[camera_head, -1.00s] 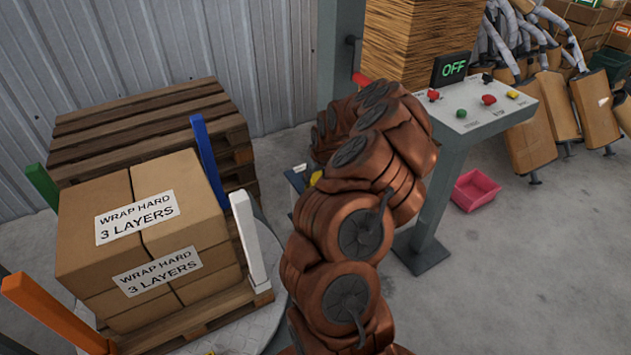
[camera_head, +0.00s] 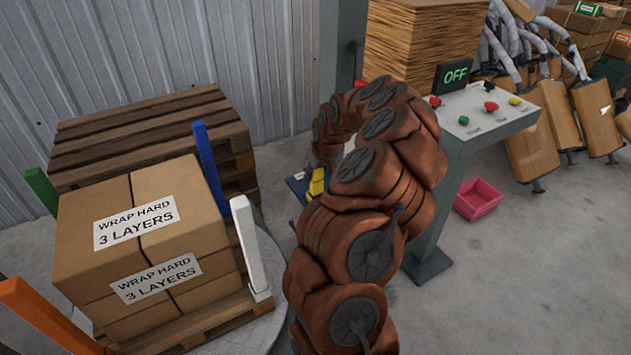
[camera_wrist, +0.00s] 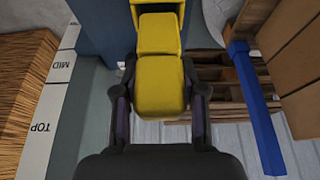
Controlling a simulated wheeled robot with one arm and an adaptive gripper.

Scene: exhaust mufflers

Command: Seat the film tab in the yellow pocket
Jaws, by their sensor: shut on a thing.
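My gripper (camera_wrist: 160,105) is shut on a yellow block-like piece (camera_wrist: 160,90) in the wrist view, with one dark finger on each side of it. A second yellow part (camera_wrist: 158,35) sits just beyond it, against a dark blue body. I cannot tell which yellow part is the pocket. In the head view, yellow (camera_head: 317,182) shows beside my arm, and my gripper is hidden behind the arm. I cannot make out the film tab for certain; a pale piece (camera_wrist: 213,20) lies near the top of the wrist view.
A blue post (camera_head: 211,170) and a white post (camera_head: 248,245) stand by the boxes (camera_head: 140,235) on a pallet. A control console (camera_head: 480,120) with an OFF display stands right of my arm. A pink bin (camera_head: 479,200) lies on the floor. A scale marked TOP and MID (camera_wrist: 50,100) shows left.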

